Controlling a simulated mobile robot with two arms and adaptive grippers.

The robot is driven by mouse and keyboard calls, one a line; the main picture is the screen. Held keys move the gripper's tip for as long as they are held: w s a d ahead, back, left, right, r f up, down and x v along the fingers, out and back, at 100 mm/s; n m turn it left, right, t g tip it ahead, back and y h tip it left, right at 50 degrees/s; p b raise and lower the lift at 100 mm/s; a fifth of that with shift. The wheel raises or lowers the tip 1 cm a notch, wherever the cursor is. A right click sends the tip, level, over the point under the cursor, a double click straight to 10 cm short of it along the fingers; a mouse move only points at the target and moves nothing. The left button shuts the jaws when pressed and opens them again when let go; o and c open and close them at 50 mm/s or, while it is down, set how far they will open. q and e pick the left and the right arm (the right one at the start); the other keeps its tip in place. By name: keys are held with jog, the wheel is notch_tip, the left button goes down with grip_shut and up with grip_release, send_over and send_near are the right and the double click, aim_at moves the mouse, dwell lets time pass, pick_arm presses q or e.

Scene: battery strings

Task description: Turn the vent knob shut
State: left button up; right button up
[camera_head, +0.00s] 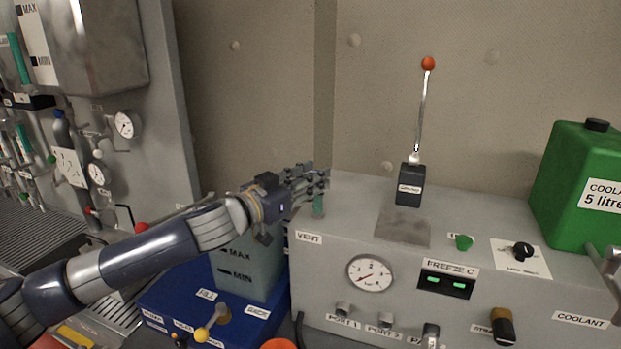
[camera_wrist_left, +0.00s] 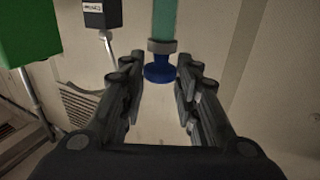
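The VENT label (camera_head: 308,237) is on the grey machine's (camera_head: 345,200) left front edge. Above it, a short green-teal tube (camera_head: 318,206) stands upright on the machine's top. In the left wrist view the teal tube (camera_wrist_left: 164,20) ends in a grey collar and a blue knob (camera_wrist_left: 159,73). My left gripper (camera_head: 318,178) is at the upper end of the tube. Its fingers (camera_wrist_left: 160,88) are apart, one set on each side of the blue knob, with gaps visible. The knob is hidden behind the fingers in the head view. My right gripper is not in view.
A lever with an orange ball (camera_head: 428,63) stands behind on the machine. A green coolant can (camera_head: 565,180) stands at the right. A grey-green tank (camera_head: 248,270) on a blue base (camera_head: 160,292) is under my left forearm. A dial gauge (camera_head: 370,273) is on the front.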

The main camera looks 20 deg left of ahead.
pick_arm(q)
jog(key=d+n+y+b, duration=0.1)
jog(key=n+y+b, duration=0.1)
jog(key=y, duration=0.3)
jog(key=n+y+b, duration=0.3)
jog(key=n+y, duration=0.2)
jog(key=y, duration=0.1)
jog(key=d+n+g+y+b, duration=0.1)
jog(key=n+y+b, duration=0.2)
jog(key=y, duration=0.3)
jog(key=shift+w+d+f+n, duration=0.1)
jog(key=shift+d+f+n, duration=0.15)
jog(key=shift+n, duration=0.35)
jog(key=shift+w+d+r+n+g+y+b, duration=0.15)
jog(key=shift+n+g+y+b, duration=0.3)
jog(key=shift+n+g+y, duration=0.65)
jog(key=shift+w+d+r+n+g+y+b, duration=0.15)
jog(key=shift+n+g+y+b, duration=0.3)
jog(key=shift+n+g+y, duration=0.65)
jog(key=shift+w+d+r+n+g+y+b, duration=0.15)
jog(key=shift+n+g+y+b, duration=0.3)
jog(key=shift+n+g+y, duration=0.65)
jog(key=shift+f+g, duration=0.1)
jog(key=shift+g, duration=0.6)
jog(key=o, duration=1)
jog(key=shift+w+a, duration=0.1)
